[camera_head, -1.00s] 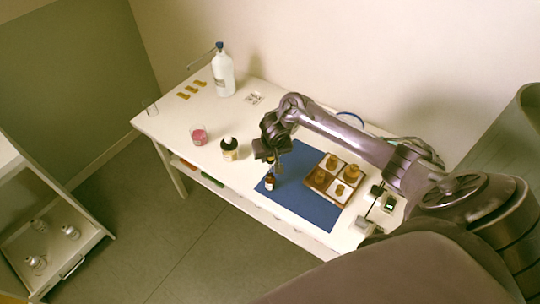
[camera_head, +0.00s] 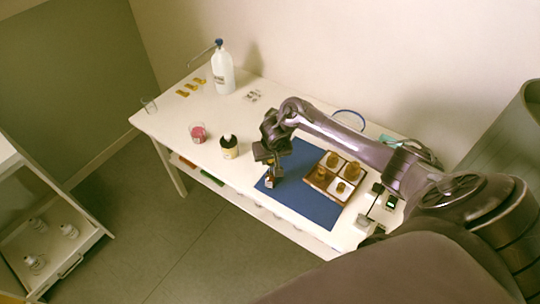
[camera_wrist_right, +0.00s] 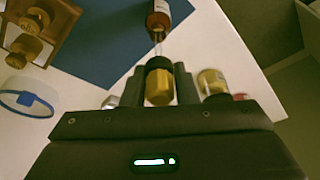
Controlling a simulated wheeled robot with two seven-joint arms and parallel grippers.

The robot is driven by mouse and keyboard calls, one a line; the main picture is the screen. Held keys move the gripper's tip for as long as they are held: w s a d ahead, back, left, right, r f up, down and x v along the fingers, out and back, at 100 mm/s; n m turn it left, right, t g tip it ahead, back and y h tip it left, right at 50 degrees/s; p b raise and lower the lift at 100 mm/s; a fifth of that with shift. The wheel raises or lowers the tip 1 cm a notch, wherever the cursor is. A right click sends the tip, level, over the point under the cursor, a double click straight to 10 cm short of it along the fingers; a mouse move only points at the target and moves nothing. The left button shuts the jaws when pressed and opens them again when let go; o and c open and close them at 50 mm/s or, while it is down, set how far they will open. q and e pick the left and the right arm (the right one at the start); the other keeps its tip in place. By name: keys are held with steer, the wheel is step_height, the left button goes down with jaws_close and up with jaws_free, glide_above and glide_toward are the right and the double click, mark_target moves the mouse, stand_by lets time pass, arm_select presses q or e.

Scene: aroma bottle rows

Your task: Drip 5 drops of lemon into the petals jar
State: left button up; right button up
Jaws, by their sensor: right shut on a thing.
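My right gripper (camera_head: 268,160) is over the front left part of the blue mat (camera_head: 312,205). In the right wrist view it is shut on a dropper (camera_wrist_right: 159,87) with a dark collar and a gold bulb. The dropper's clear glass tube points at a small amber bottle (camera_wrist_right: 165,14) with a pale label. That bottle (camera_head: 270,182) stands on the mat just below the gripper, partly covered by it. I cannot tell whether the tube is inside its neck, or read its label. The petals jar (camera_head: 198,134), clear with pink contents, stands to the left. My left gripper is not in view.
A dark-topped bottle (camera_head: 229,147) stands between petals jar and mat. A wooden tray (camera_head: 318,184) of amber bottles is right of the gripper. A white bottle (camera_head: 223,72) and an empty glass (camera_head: 149,105) stand farther left. The white table (camera_head: 165,125) is clear around the glass.

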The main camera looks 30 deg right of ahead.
steer(key=shift+f+b, duration=1.35)
steer(key=shift+f, duration=1.25)
steer(key=o, duration=0.3)
stand_by(0.8)
step_height(320, 180, up, 9)
steer(key=p, duration=1)
steer(key=shift+f, duration=0.1)
